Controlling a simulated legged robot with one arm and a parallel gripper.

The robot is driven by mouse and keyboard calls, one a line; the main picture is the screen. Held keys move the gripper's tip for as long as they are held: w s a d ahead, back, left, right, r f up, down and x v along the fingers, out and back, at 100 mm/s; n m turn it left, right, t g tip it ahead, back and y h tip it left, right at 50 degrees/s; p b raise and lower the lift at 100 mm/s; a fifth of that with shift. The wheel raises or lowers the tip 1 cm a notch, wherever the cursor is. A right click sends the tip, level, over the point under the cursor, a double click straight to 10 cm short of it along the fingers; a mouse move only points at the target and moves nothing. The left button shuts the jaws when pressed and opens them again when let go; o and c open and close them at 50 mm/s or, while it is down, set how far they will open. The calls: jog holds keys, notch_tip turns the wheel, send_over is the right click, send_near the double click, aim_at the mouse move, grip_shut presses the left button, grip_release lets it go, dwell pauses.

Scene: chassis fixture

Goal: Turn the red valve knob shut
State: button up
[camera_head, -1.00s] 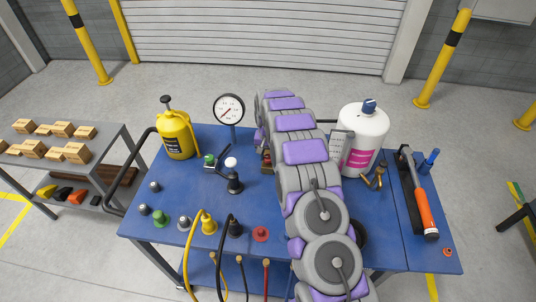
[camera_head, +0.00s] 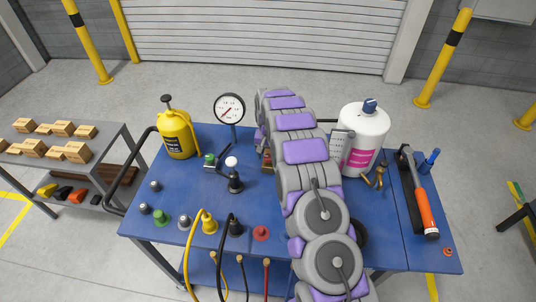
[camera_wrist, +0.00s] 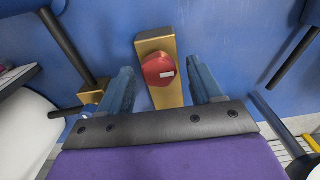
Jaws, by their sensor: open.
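The red valve knob (camera_wrist: 158,70) sits on a brass block (camera_wrist: 165,93) in the wrist view, with a small white mark on its face. My gripper (camera_wrist: 160,72) is open, with one blue finger on each side of the knob and block. Gaps show between the fingers and the knob, and nothing is held. In the head view the brass valve block (camera_head: 267,167) shows only partly beside my arm, which covers my gripper there.
A pressure gauge (camera_head: 229,108) and a white-knobbed lever (camera_head: 233,178) stand to the left. A yellow sprayer (camera_head: 177,134) is farther left. A white bottle (camera_head: 378,140) and an orange-handled hammer (camera_head: 426,211) are to the right. Hoses hang over the table's front edge.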

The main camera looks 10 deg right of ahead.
aim_at(268, 156)
notch_tip(268, 156, up, 17)
jog(key=p, duration=0.1)
dwell(0.3)
jog(key=shift+r, duration=0.15)
dwell(0.3)
jog(key=s+r+n+b, duration=0.1)
jog(key=s+r, duration=0.2)
jog(key=s, duration=0.5)
jog(key=s+r+g+b, duration=0.1)
jog(key=s+r, duration=0.2)
jog(key=s, duration=0.5)
jog(key=s+r+n+b, duration=0.1)
jog(key=s+r, duration=0.3)
jog(key=s, duration=0.4)
jog(key=s+f+n+b, duration=0.1)
jog(key=s+f, duration=0.1)
jog(key=s, duration=1.2)
jog(key=s+f+b, duration=0.1)
jog(key=s+f, duration=0.2)
jog(key=s, duration=1.1)
jog(key=shift+s+f+n+g, duration=0.2)
jog(key=shift+s+n+g, duration=0.15)
jog(key=shift+n+g, duration=0.05)
